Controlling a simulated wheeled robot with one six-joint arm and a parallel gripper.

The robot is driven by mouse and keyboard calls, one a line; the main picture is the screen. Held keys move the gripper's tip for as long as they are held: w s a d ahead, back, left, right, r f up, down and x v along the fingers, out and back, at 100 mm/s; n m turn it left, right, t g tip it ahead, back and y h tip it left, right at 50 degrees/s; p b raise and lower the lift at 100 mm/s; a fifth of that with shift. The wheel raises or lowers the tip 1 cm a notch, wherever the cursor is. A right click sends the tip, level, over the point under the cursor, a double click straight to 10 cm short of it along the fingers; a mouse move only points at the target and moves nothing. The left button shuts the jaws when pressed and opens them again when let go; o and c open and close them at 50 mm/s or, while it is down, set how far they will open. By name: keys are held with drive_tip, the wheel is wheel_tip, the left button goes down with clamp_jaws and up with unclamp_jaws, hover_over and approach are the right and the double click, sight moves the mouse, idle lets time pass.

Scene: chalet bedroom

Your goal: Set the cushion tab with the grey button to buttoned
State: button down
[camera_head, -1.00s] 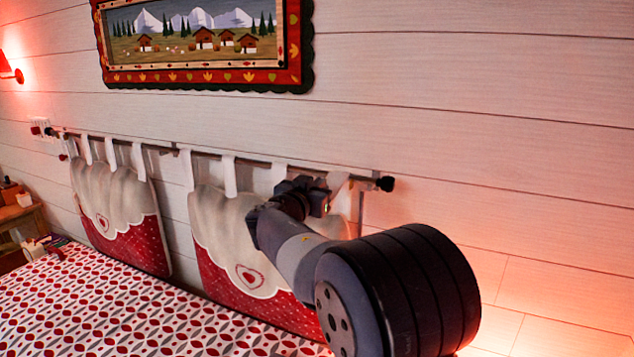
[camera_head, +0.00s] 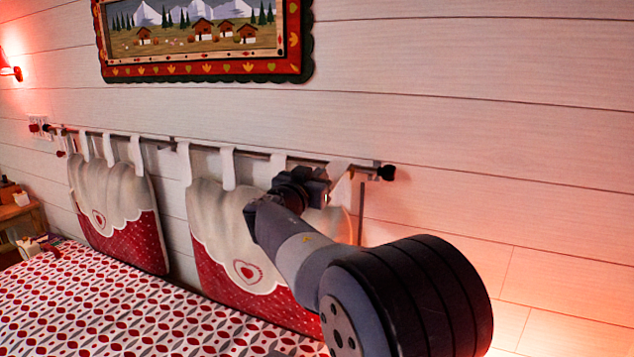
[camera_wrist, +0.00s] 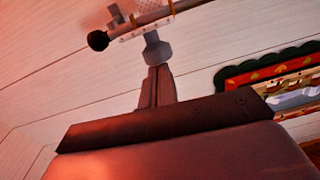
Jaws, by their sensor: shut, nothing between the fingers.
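The right cushion (camera_head: 212,215) has a cream top, a red dotted lower part and a heart, and hangs by white tabs from a rod (camera_head: 250,155). My gripper (camera_head: 325,182) is at its upper right corner, just below the rod near the black end knob (camera_head: 387,173). A pale tab (camera_head: 340,171) shows right beside it. In the wrist view, my gripper (camera_wrist: 156,46) is shut and points up at the rod (camera_wrist: 150,17), close to white dotted cloth (camera_wrist: 125,20). Whether it touches the cloth I cannot tell. I cannot make out the grey button for certain.
The left cushion (camera_head: 118,205) hangs on the same rod. A framed mountain picture (camera_head: 205,68) is on the plank wall above. The bed with a red-patterned cover (camera_head: 110,305) lies below. The wall right of the rod is clear.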

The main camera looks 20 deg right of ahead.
drive_tip(key=shift+f+b, duration=0.3)
drive_tip(key=shift+b, duration=0.3)
drive_tip(key=w+d+f+t+h+b, duration=0.3)
drive_tip(key=f+b, duration=1.1)
drive_tip(key=b, duration=2.2)
drive_tip(key=s+a+f+b, duration=0.4)
drive_tip(key=s+f+b, duration=0.1)
drive_tip(key=f+b, duration=0.2)
drive_tip(key=shift+a+f, duration=0.3)
drive_tip(key=shift+f, duration=0.1)
